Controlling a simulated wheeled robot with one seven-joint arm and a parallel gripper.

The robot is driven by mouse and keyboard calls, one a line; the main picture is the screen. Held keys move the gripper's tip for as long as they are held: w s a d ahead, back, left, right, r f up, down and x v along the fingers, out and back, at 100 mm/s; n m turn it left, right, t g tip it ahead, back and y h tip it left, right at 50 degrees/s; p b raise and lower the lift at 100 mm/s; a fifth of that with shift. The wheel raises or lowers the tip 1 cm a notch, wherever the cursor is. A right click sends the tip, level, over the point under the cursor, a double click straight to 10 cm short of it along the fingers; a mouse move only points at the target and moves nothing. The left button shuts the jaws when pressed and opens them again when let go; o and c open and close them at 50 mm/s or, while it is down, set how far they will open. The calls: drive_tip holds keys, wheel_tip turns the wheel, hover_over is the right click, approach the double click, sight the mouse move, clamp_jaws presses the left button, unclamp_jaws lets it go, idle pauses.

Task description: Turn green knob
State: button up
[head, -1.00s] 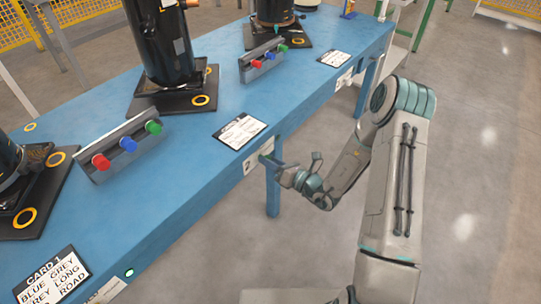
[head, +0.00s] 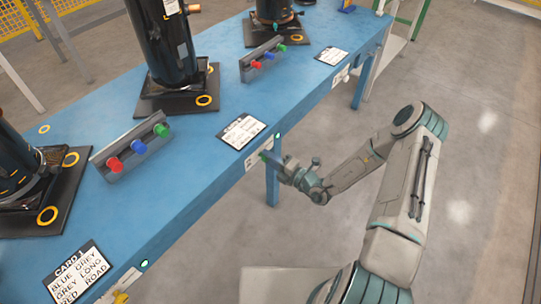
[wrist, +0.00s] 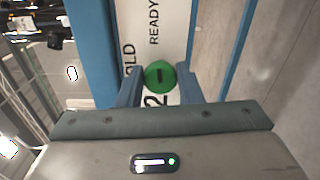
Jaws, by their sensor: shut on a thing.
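A round green knob (wrist: 160,75) with a dark bar mark sits on a white label plate (wrist: 165,20) in the wrist view. The bar lies about horizontal in that picture; "READY", part of "HOLD" and a "2" show around it. My gripper (wrist: 158,88) has one finger on each side of the knob and is shut on it. In the head view my gripper (head: 268,158) is at the bench's front edge plate below a card (head: 241,131), and hides the knob. Green buttons also show on the benchtop boxes, at the near box (head: 162,130) and the far box (head: 282,48).
The blue bench (head: 205,150) carries black compressors (head: 165,45) and button boxes. A green lamp (head: 278,135) glows on the edge by my gripper, another (head: 144,263) farther left. A yellow knob (head: 121,297) is at lower left. Grey floor (head: 480,150) at right is clear.

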drive_tip(key=shift+s+m, duration=0.1)
drive_tip(key=shift+m, duration=0.5)
drive_tip(key=shift+f+p, duration=0.1)
drive_tip(key=shift+p, duration=0.2)
drive_tip(key=o, duration=0.9)
drive_tip(key=shift+o, duration=0.2)
drive_tip(key=v, duration=1.3)
drive_tip(key=shift+s+d, duration=0.25)
drive_tip(key=shift+d, duration=0.05)
